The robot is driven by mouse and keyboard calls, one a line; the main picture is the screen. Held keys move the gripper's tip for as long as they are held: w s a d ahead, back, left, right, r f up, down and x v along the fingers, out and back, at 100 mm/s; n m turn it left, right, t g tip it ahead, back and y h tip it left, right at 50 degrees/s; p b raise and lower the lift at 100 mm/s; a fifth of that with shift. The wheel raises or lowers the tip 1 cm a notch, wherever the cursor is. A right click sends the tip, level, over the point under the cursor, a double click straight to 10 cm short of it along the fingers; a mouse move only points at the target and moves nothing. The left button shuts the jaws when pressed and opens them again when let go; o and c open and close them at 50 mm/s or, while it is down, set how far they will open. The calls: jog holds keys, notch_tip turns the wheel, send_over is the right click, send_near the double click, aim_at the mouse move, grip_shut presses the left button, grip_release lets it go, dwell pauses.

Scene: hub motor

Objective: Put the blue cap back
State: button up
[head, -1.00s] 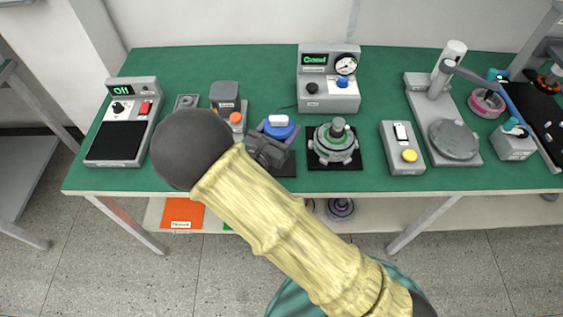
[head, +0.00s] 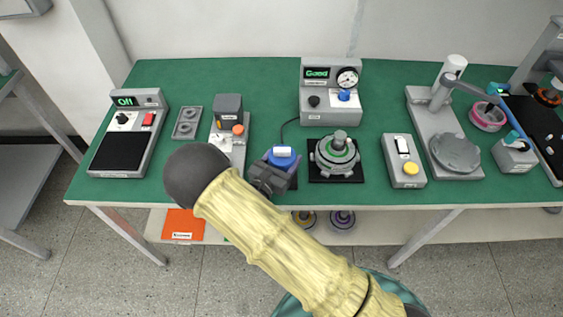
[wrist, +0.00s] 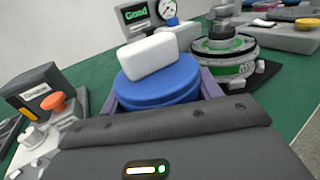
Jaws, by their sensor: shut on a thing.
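The blue cap (head: 285,163) is a round blue disc with a white block-shaped handle on top. It sits left of the grey hub motor (head: 337,151), which stands on a black mat. My gripper (head: 283,171) is at the cap, its purple fingers on either side of the disc and shut on it. In the wrist view the cap (wrist: 160,90) lies between the fingers, and the motor (wrist: 222,58) is behind to the right. The cap's underside and whatever is beneath it are hidden, so I cannot tell whether it touches anything.
A gauge box (head: 331,95) reading "Good" stands behind. A grey device with an orange knob (head: 237,129) is close on the left. A switch box with a yellow button (head: 411,168) is right of the motor. The green table's (head: 260,80) back middle is clear.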

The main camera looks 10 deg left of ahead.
notch_tip(320, 180, down, 3)
jog(key=shift+s+a+r, duration=0.1)
jog(key=shift+r, duration=0.05)
